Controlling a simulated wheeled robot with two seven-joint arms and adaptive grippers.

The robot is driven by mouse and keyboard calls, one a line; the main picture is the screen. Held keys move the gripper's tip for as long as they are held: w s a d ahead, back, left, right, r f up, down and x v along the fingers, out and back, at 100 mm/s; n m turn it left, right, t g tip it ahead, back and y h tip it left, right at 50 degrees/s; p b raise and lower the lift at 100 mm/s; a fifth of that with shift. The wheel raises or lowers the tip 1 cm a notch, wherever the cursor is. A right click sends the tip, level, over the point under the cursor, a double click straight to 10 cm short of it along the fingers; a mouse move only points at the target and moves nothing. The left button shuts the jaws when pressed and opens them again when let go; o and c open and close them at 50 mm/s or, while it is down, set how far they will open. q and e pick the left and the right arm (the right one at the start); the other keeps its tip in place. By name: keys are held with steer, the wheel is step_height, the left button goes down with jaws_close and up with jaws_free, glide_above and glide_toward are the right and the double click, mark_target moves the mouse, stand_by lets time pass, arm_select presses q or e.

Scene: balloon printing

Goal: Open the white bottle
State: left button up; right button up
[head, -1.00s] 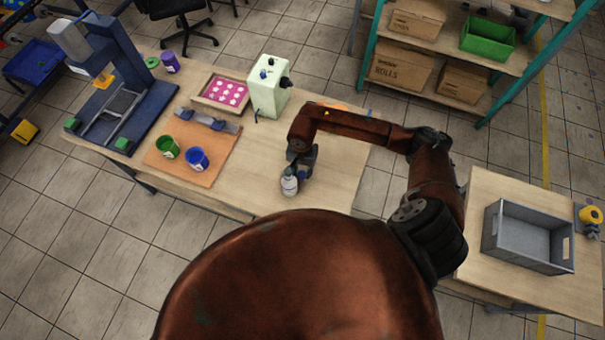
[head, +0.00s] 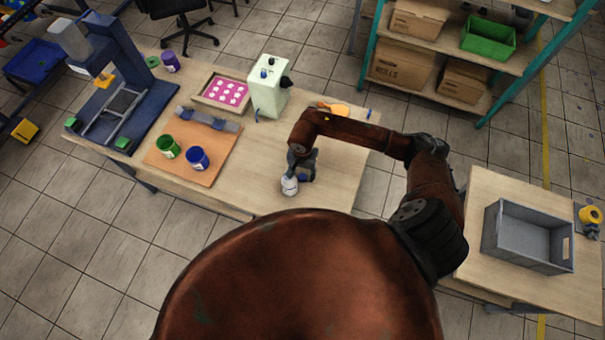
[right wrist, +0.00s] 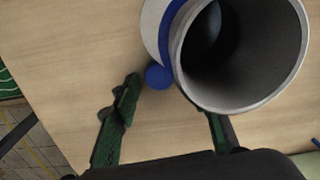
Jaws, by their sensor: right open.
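The white bottle (head: 289,186) is at the near edge of the table, just below my right gripper (head: 299,168) in the head view. In the right wrist view, a large white round rim with a dark hollow inside (right wrist: 240,50) fills the upper right, very close to the camera. A white and blue curved part (right wrist: 165,30) and a small blue disc (right wrist: 158,77) show beside it. My right gripper (right wrist: 170,120) is open, with its two dark green fingers apart below the rim. I cannot tell whether they touch the bottle. My left gripper is not in view.
A pale green box (head: 268,88) stands behind the arm, beside a tray of pink items (head: 224,92). Green (head: 167,147) and blue (head: 198,158) cups stand on an orange board (head: 165,165) to the left. A grey crate (head: 528,237) is on the right table.

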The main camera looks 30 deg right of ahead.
mark_target(302, 176)
steer(key=shift+r, duration=0.2)
step_height(302, 176, up, 12)
steer(key=shift+b, duration=0.4)
